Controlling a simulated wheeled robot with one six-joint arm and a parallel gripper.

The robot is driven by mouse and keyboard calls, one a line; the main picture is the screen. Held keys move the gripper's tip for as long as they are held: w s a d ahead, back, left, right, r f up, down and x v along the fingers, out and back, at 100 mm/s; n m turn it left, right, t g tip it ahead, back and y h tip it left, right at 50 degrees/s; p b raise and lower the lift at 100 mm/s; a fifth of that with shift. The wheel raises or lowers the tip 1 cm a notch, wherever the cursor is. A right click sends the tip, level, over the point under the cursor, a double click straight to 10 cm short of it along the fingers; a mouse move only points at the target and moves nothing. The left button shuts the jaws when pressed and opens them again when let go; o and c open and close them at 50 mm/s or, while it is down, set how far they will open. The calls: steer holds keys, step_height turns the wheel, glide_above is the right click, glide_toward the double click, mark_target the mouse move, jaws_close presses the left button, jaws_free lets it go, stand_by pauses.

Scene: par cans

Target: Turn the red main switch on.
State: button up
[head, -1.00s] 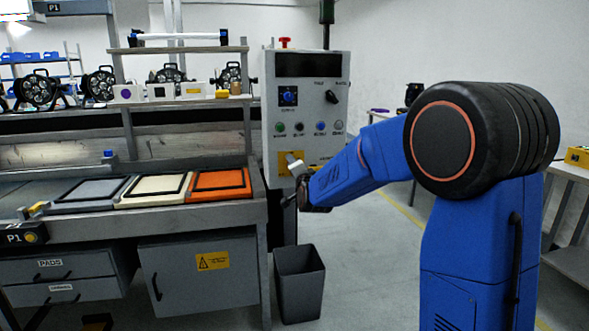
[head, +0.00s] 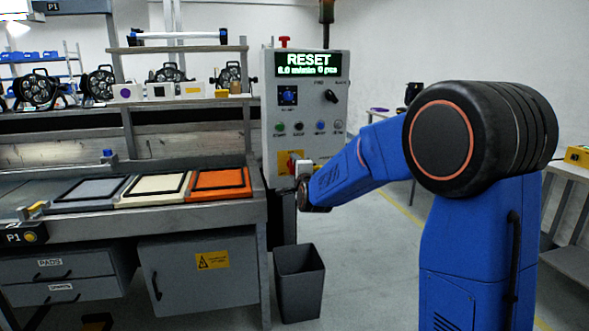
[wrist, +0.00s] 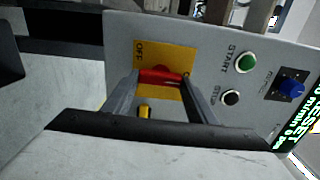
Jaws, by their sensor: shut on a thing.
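The red main switch (wrist: 160,76) sits on a yellow plate (wrist: 180,55) marked OFF on the grey control box. In the wrist view my gripper (wrist: 160,82) has one finger on each side of the red handle and is shut on it. In the head view a bit of the red switch (head: 290,165) shows beside my gripper (head: 297,172), low on the box (head: 268,110). The box's display (head: 309,64) is lit with green text reading RESET. My gripper hides part of the switch and its plate there.
Green START (wrist: 246,62) and black STOP (wrist: 231,97) buttons are close to the switch. A blue knob (head: 288,96) is above them. The workbench (head: 180,218) with colored pads stands left of the box, and a dark bin (head: 299,285) stands below.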

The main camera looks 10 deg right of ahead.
steer(key=shift+f, duration=0.1)
steer(key=o, duration=1.1)
steer(key=shift+c, duration=0.2)
steer(key=s, duration=1.7)
steer(key=shift+s, duration=0.25)
steer(key=s+d+f+n+g, duration=0.2)
steer(key=s+f+n+g, duration=0.2)
steer(key=s, duration=0.9)
steer(key=s+d+f+n+g, duration=0.2)
steer(key=s+f+n+g, duration=0.2)
steer(key=s+n, duration=0.4)
steer(key=s+d+f+n+g, duration=0.2)
steer(key=s+f+n+g, duration=0.3)
steer(key=s, duration=1.3)
steer(key=shift+s+d+f+n, duration=0.15)
steer(key=shift+d+f+n, duration=0.1)
steer(key=shift+n, duration=0.35)
